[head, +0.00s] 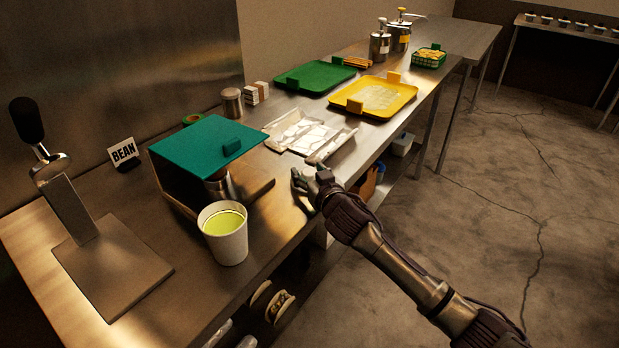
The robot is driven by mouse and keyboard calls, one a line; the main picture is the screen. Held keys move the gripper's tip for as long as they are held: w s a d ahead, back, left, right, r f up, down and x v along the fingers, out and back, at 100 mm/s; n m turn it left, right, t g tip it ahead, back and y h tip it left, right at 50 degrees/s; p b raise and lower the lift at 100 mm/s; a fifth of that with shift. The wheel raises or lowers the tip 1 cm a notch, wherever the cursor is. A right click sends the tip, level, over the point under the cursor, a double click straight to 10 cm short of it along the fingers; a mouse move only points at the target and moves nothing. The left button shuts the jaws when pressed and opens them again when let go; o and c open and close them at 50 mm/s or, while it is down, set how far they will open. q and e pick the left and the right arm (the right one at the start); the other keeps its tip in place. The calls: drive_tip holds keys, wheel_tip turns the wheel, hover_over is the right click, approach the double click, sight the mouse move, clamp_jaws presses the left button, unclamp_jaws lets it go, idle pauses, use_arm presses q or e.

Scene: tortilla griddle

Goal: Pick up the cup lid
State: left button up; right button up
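A white paper cup (225,245) with green liquid stands upright and uncovered near the front edge of the metal counter. I cannot make out a separate cup lid. My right gripper (304,178) is over the counter's front edge, right of the cup and apart from it. Its fingers look spread, with nothing visible between them. A teal board (200,148) covers a box-like stand behind the cup, with a metal canister (220,186) under its near edge. My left gripper is out of view.
A white tray (335,144) with papers lies beyond my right gripper. Further back are a green tray (312,76) and a yellow tray (395,96). A black-handled press (75,210) stands at left beside a BEAN sign (123,153). The floor at right is clear.

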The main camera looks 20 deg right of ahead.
drive_tip(key=c, duration=0.5)
drive_tip(key=shift+o, duration=0.2)
drive_tip(key=shift+r, duration=0.15)
